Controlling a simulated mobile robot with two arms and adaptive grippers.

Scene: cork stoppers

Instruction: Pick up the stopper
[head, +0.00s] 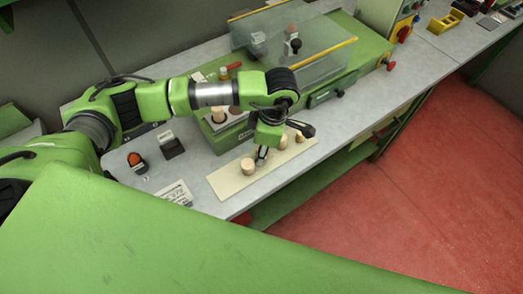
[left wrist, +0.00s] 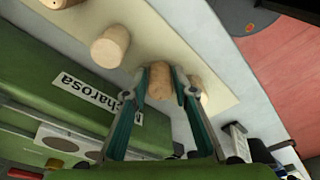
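In the left wrist view a cork stopper (left wrist: 159,82) sits between the two fingertips of my left gripper (left wrist: 160,77), close to both. Contact cannot be made out. Another stopper (left wrist: 198,87) is partly hidden behind the right-hand finger. A further stopper (left wrist: 110,46) stands to the left, and one (left wrist: 60,2) is cut by the top edge. In the head view my left gripper (head: 262,155) points down over a pale board (head: 228,181), just right of a light stopper (head: 248,166). Browner stoppers (head: 300,137) stand farther right on the board. My right gripper is not in view.
A green machine (head: 345,70) with a clear cover (head: 290,45) stands behind the board. A red-orange knob device (head: 136,161), a dark block (head: 171,146) and a printed card (head: 175,192) lie left on the grey bench. The bench's front edge is close, with red floor beyond.

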